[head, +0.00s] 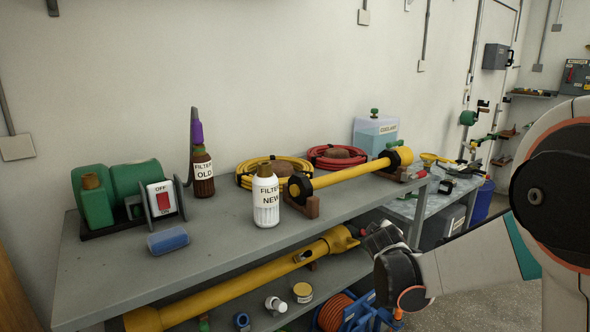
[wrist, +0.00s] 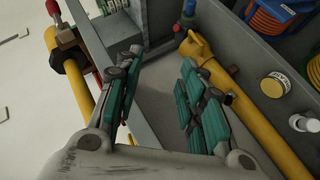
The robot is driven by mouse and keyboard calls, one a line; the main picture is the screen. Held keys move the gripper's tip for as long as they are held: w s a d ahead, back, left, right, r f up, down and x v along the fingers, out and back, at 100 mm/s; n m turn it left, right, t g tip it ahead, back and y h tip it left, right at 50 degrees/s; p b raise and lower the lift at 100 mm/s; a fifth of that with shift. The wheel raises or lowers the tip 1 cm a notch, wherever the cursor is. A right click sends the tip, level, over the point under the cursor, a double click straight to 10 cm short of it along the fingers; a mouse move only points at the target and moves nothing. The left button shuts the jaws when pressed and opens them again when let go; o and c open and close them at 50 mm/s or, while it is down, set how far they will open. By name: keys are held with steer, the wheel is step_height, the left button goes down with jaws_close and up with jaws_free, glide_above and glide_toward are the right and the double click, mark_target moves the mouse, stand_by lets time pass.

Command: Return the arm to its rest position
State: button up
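My arm (head: 480,262), white with dark joints, reaches in from the right in the head view. Its dark far end is beside the right end of the grey workbench, in front of the lower yellow tube's end. In the wrist view my gripper (wrist: 160,72) has its two teal-padded fingers spread apart, with nothing between them. Past the fingers are the bench's side and lower shelf. I cannot make out the fingertips in the head view.
The workbench (head: 235,245) carries a white "FILTER NEW" bottle (head: 266,200), a brown "FILTER OLD" bottle (head: 203,175), a green grinder (head: 125,188) and a yellow shaft (head: 345,175). Below are a yellow tube (head: 240,288) and a blue hose reel (head: 350,315). Floor (head: 480,308) shows at right.

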steer(key=s+r+m+g, duration=0.1)
steer(key=s+r+m, duration=0.3)
steer(key=s, duration=0.7)
steer(key=s+a+m+g+y, duration=0.1)
steer(key=s+a+m+g, duration=0.1)
steer(key=s, duration=1.2)
steer(key=s+a+f+m+g+y, duration=0.1)
steer(key=s+a+m+g+y, duration=0.1)
steer(key=s, duration=1.2)
steer(key=shift+a+f+y, duration=0.25)
steer(key=shift+a+y, duration=0.05)
steer(key=shift+a, duration=0.25)
